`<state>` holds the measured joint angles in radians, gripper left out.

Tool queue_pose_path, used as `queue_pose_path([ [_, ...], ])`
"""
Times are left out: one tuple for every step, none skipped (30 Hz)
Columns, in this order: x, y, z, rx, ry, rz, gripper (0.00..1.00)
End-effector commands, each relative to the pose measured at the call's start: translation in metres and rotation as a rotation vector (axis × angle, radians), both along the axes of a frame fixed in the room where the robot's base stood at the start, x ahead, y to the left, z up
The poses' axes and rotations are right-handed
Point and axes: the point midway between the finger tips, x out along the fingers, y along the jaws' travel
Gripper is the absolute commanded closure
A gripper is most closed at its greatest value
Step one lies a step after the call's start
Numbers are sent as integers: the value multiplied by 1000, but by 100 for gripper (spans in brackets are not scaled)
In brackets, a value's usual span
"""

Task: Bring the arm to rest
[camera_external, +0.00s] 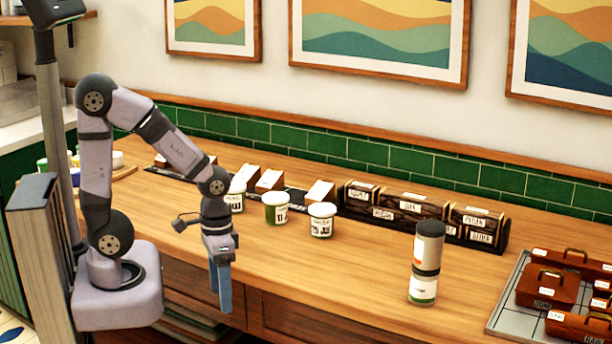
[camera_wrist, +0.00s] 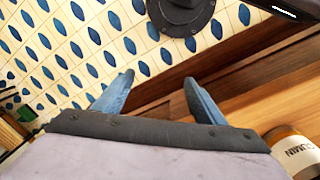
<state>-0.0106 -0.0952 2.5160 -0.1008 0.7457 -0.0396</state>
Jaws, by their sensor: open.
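My gripper (camera_external: 221,290) hangs pointing down at the front edge of the wooden counter (camera_external: 365,285) in the external view. Its two blue fingers are apart with nothing between them in the wrist view (camera_wrist: 160,92). The arm is bent, with its elbow raised and its forearm sloping down to the right. Below the fingers, the wrist view shows the patterned floor tiles and the counter's edge.
White-labelled jars (camera_external: 277,208) stand mid-counter, and one labelled CUMIN (camera_wrist: 293,152) shows at lower right in the wrist view. A tall grey-and-white cylinder (camera_external: 425,262) stands farther right. A dark rack (camera_external: 408,206) lies behind. A tray (camera_external: 508,318) holds brown boxes.

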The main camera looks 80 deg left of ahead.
Motion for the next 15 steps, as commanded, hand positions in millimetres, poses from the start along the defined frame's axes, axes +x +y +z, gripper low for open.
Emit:
queue_pose_path([
  [-3,5,0,25,-12,-47,35],
  [-5,8,-1,37,-16,-69,35],
  [-6,11,-1,49,-21,-91,35],
  [-6,12,-1,56,-24,-104,35],
  [-7,13,-1,62,-26,-114,35],
  [-7,14,-1,65,-28,-121,35],
  [-8,15,-1,67,-28,-125,35],
  [-8,15,-1,68,-28,-126,35],
  [-8,15,-1,68,-28,-126,35],
  [-8,15,-1,68,-28,-125,35],
  [-8,15,-1,67,-27,-125,35],
  [-8,15,-1,67,-27,-124,35],
  [-8,15,-1,67,-27,-124,35],
  [-8,15,-1,67,-27,-123,35],
  [-8,15,-1,67,-27,-123,35],
])
